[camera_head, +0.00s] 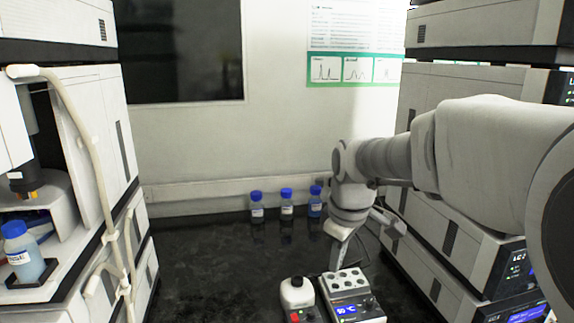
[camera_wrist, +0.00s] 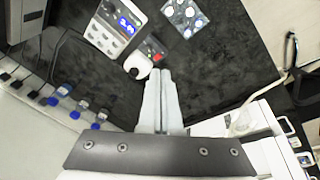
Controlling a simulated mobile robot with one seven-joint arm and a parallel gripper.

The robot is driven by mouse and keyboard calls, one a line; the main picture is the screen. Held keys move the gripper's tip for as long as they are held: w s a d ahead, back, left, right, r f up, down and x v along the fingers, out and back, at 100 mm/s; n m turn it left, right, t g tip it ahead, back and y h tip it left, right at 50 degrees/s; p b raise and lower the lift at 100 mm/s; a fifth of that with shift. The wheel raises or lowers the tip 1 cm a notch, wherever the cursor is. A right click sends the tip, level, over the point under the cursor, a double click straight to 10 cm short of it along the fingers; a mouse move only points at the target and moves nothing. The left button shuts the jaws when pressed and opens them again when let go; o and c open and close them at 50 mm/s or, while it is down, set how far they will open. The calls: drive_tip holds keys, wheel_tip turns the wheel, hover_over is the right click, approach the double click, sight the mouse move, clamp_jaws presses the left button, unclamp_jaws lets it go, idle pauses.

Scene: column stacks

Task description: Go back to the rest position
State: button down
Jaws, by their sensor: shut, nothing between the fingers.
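My gripper (camera_wrist: 161,76) points down over the black bench in the wrist view, its two pale fingers together and nothing between them. A white heater block (camera_head: 350,292) with round wells and a blue lit display stands on the bench at the front. A white-topped small device (camera_head: 297,293) with red and green buttons stands just left of it. Both also show ahead of the fingertips in the wrist view.
Three blue-capped bottles (camera_head: 286,202) stand along the back wall. Instrument stacks rise at left (camera_head: 90,130) and right (camera_head: 450,235), close to my arm. A blue-capped bottle (camera_head: 22,252) sits in the left stack. A pale tube (camera_head: 88,145) hangs there. The middle-left bench (camera_head: 205,265) is clear.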

drive_tip(key=s+d+r+m+t+p, duration=0.1)
drive_tip(key=s+m, duration=0.4)
drive_tip(key=s, duration=0.5)
drive_tip(key=s+d+r+m+t+p, duration=0.1)
drive_tip(key=s+d+r+m, duration=0.2)
drive_tip(key=s, duration=0.7)
drive_tip(key=shift+s+d+r+m+t+p, duration=0.15)
drive_tip(key=shift+d+r+m+t+p, duration=0.2)
drive_tip(key=shift+m, duration=0.75)
drive_tip(key=shift+a+f, duration=0.1)
drive_tip(key=shift+a, duration=0.2)
